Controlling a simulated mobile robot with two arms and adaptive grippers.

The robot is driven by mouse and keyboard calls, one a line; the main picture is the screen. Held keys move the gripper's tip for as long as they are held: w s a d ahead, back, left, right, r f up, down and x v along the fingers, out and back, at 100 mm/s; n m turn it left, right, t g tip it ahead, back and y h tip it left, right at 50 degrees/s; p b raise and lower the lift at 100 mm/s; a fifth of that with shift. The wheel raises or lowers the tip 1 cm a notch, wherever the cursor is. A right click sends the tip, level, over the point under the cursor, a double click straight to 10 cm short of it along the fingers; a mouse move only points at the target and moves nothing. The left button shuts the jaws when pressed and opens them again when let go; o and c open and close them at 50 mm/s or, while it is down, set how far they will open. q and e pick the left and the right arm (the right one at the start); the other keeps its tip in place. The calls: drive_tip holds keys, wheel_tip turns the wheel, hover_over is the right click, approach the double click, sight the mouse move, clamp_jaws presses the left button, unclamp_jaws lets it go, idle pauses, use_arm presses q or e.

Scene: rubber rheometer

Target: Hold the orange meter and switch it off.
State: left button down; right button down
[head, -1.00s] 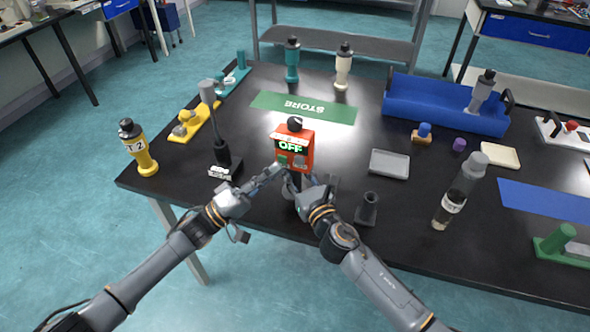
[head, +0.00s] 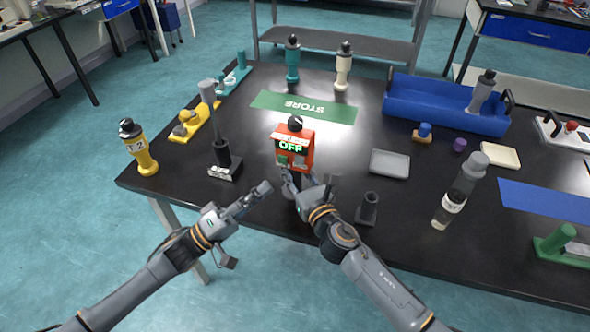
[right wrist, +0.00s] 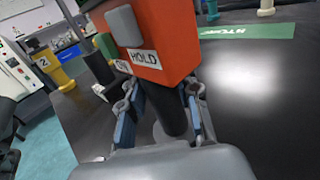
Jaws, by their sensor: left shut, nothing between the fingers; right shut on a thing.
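The orange meter (head: 295,157) stands upright near the front middle of the black table, its display reading OFF and a black knob on top. In the right wrist view the meter (right wrist: 160,35) shows a grey button, a HOLD label and part of a green button. My right gripper (head: 297,184) is shut on the meter's dark stem below the orange box; its fingers (right wrist: 165,112) lie on both sides of the stem. My left gripper (head: 266,188) is shut and empty, in front and left of the meter, apart from it.
A dark stand with a grey rod (head: 222,158) and a yellow bottle (head: 139,150) stand left of the meter. A small black holder (head: 367,208), a grey tray (head: 389,163) and a clear bottle (head: 460,190) stand right. The green STORE mat (head: 270,101) behind is bare.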

drive_tip(key=c, duration=0.9)
unclamp_jaws()
